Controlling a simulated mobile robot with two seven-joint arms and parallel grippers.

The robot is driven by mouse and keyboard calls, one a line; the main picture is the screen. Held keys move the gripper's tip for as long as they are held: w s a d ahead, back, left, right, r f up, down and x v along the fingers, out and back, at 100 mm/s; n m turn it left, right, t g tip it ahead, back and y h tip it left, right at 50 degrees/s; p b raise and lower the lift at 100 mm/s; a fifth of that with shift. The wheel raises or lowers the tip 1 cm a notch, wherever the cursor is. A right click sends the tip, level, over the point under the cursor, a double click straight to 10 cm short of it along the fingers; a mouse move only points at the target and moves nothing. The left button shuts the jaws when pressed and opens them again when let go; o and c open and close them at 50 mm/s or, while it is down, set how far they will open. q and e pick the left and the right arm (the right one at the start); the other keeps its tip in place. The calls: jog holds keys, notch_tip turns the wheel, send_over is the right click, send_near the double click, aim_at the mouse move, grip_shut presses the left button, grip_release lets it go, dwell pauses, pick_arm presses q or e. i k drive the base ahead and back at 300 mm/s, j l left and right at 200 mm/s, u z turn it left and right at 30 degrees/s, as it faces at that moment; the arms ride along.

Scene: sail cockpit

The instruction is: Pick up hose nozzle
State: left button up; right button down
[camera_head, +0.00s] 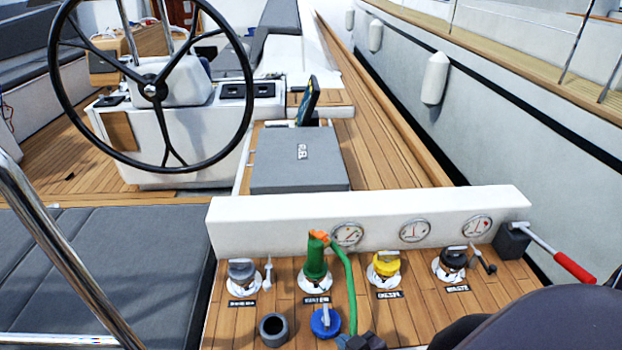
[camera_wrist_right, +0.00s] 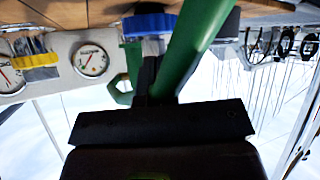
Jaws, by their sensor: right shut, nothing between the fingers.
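The green hose nozzle (camera_head: 315,262) stands upright at a filler on the teak panel, with an orange part at its top. A green hose (camera_head: 350,285) arches from the top down to the right. My right gripper (camera_head: 360,341) shows only as a dark shape at the bottom edge, in front of the nozzle and beside the hose. In the right wrist view, my dark gripper (camera_wrist_right: 152,76) is shut and empty. The hose (camera_wrist_right: 197,45) crosses close to it, and green nozzle parts (camera_wrist_right: 133,58) show partly hidden behind it. My left gripper is out of view.
A blue cap (camera_head: 325,322) and a grey cup (camera_head: 273,329) sit in front of the nozzle. Grey (camera_head: 241,270), yellow (camera_head: 386,263) and black (camera_head: 452,260) caps flank it. A white gauge panel (camera_head: 280,229) stands behind. A red-handled lever (camera_head: 572,266) is at right.

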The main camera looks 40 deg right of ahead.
aim_at(315, 267)
jog(key=l+z, duration=0.2)
jog(key=z, duration=0.85)
jog(key=l, duration=0.1)
jog(key=i+l, duration=0.15)
jog(key=l, duration=0.25)
